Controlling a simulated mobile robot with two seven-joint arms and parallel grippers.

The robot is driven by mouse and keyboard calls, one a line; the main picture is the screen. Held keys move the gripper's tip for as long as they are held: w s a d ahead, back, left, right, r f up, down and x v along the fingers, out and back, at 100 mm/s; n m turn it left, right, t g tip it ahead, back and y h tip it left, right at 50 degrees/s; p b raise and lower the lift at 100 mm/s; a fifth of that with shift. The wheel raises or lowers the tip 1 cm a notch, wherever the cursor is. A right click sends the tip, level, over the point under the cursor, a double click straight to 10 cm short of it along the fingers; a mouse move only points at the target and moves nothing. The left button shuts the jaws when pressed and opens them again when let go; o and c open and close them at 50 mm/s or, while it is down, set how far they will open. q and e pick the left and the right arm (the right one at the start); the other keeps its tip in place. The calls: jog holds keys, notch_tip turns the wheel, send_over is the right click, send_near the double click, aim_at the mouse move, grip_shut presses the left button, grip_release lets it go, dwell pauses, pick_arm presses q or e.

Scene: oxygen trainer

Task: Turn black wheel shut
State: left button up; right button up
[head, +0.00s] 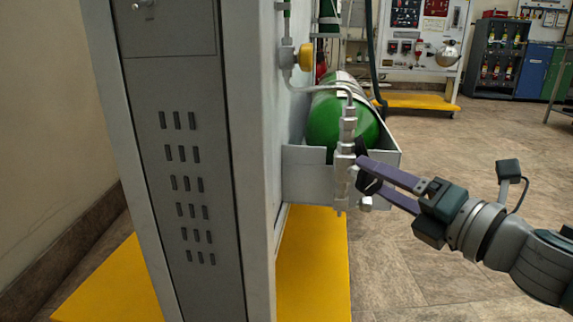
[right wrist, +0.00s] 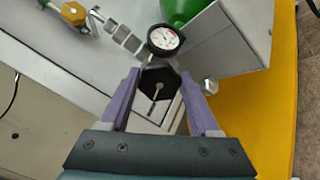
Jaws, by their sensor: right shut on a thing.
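The black wheel (right wrist: 160,88) is a dark faceted knob with a metal stem at its middle, in the centre of the right wrist view. It sits on the metal valve pipe (head: 346,135) beside the cabinet, and it also shows, partly hidden, in the head view (head: 362,148). My right gripper (head: 371,174) reaches in from the right, with its two purple fingers on either side of the wheel. It is shut on the wheel; the fingers also show in the right wrist view (right wrist: 158,92). My left gripper is in neither view.
A white-faced gauge (right wrist: 163,39) is just beyond the wheel. A green cylinder (head: 342,115) lies in a grey bracket behind the valve. A yellow knob (head: 305,57) is higher up. The grey cabinet (head: 185,180) stands left; open floor (head: 450,150) lies right.

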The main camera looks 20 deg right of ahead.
jog(key=m+p, duration=0.2)
jog(key=m, duration=0.3)
jog(key=shift+m, duration=0.3)
jog(key=m+p, duration=0.2)
jog(key=m, duration=0.3)
jog(key=shift+f, duration=0.15)
jog(key=m+p, duration=0.1)
jog(key=m, duration=0.5)
jog(key=shift+f, duration=0.1)
jog(key=m+p, duration=0.1)
jog(key=m, duration=0.4)
jog(key=shift+a+f, duration=0.1)
jog(key=shift+a, duration=0.05)
jog(key=shift+m, duration=0.3)
jog(key=o, duration=1.4)
jog(key=shift+c, duration=0.2)
